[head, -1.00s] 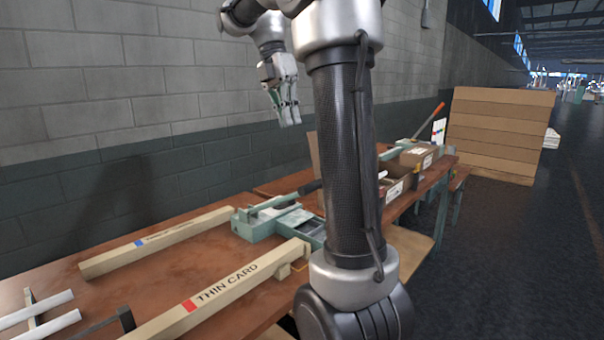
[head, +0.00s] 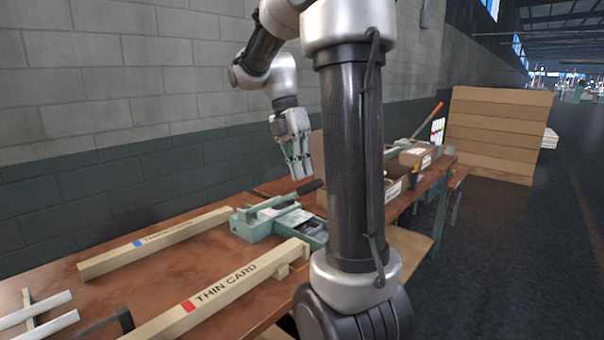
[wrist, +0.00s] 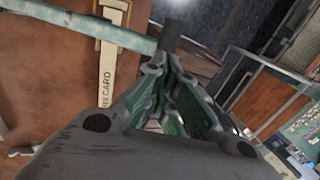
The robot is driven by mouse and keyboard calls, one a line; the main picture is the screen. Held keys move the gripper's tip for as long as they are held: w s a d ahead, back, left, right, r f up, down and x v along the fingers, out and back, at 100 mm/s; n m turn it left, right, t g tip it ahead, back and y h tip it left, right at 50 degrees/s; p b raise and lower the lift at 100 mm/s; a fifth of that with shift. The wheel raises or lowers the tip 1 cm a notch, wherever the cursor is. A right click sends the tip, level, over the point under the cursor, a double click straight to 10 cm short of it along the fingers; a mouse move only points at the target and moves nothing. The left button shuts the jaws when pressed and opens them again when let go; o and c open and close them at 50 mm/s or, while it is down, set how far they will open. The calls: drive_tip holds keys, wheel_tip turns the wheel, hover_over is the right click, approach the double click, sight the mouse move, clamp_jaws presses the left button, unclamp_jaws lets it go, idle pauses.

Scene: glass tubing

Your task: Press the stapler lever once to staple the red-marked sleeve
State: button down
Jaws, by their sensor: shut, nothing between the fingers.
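The teal stapler (head: 252,228) sits on the brown bench, with its lever (head: 272,203) slanting up to a black grip (head: 311,186). My gripper (head: 301,178) is shut and empty, pointing down just above the black grip; I cannot tell whether they touch. In the wrist view, the teal lever (wrist: 85,27) and black grip (wrist: 172,38) lie just beyond my fingertips (wrist: 165,62). The red-marked sleeve (head: 225,288), labelled THIN CARD, lies on the bench's near side, its far end by the stapler; its label also shows in the wrist view (wrist: 106,75).
A blue-marked sleeve (head: 160,240) lies behind the red-marked one, its end near the stapler. White tubes (head: 38,318) lie on a rack at the lower left. Open cardboard boxes (head: 393,188) stand to the right, partly behind my arm. Bench space between the sleeves is clear.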

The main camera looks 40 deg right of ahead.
drive_tip(key=shift+s+f, duration=0.2)
drive_tip(key=shift+f, duration=0.4)
